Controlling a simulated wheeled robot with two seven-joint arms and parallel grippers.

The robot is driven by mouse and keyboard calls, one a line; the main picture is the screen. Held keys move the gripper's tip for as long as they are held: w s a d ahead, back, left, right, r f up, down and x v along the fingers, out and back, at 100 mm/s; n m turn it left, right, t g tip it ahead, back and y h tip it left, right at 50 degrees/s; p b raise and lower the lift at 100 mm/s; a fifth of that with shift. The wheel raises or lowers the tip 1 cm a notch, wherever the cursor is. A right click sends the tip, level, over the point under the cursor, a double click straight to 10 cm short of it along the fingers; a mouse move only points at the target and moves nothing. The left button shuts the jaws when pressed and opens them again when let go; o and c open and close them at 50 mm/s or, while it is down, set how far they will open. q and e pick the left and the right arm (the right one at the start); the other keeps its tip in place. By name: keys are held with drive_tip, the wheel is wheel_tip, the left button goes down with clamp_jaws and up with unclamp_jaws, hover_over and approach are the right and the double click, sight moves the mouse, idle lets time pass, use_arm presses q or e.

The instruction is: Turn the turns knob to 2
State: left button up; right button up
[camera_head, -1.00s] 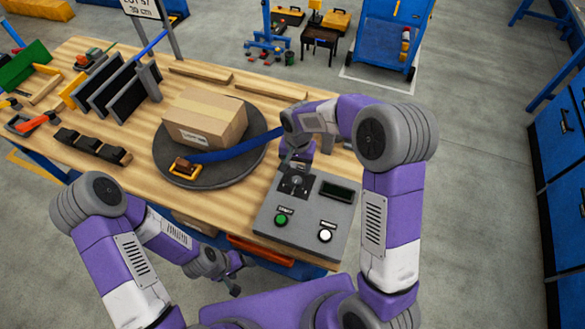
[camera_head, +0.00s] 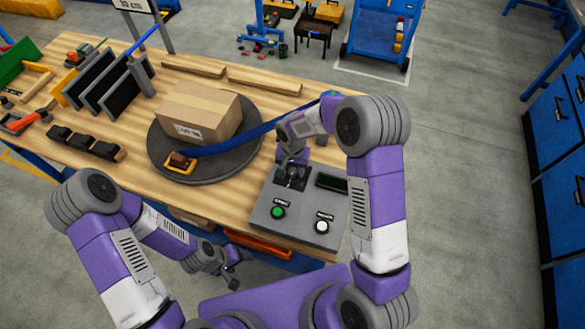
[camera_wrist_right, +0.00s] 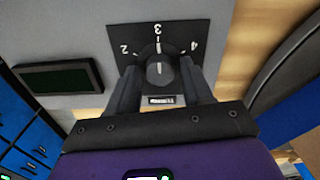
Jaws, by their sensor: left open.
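The turns knob (camera_wrist_right: 159,70) is a dark round dial on a black plate (camera_wrist_right: 203,32) marked 2, 3 and 4. Its white pointer line is at 3. The plate (camera_head: 292,184) sits at the top of the grey control panel (camera_head: 265,208) in the head view. My right gripper (camera_wrist_right: 159,78) has one finger on each side of the knob; whether they press on it I cannot tell. In the head view my right gripper (camera_head: 291,168) is over the plate and partly hides it. My left gripper (camera_head: 232,277) is open and empty, low in front of the table edge.
The panel also has a green button (camera_head: 278,212), a white button (camera_head: 322,227) and a dark display (camera_head: 331,183). Black racks stand further left.

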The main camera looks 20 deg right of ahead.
drive_tip(key=c, duration=0.8)
drive_tip(key=shift+n, duration=0.5)
drive_tip(key=shift+n+b, duration=0.4)
drive_tip(key=shift+n, duration=0.6)
drive_tip(key=n, duration=0.2)
drive_tip(key=shift+n, duration=0.3)
drive_tip(key=n, duration=0.6)
drive_tip(key=shift+b, duration=0.4)
drive_tip(key=shift+n, duration=0.3)
drive_tip(key=o, duration=1)
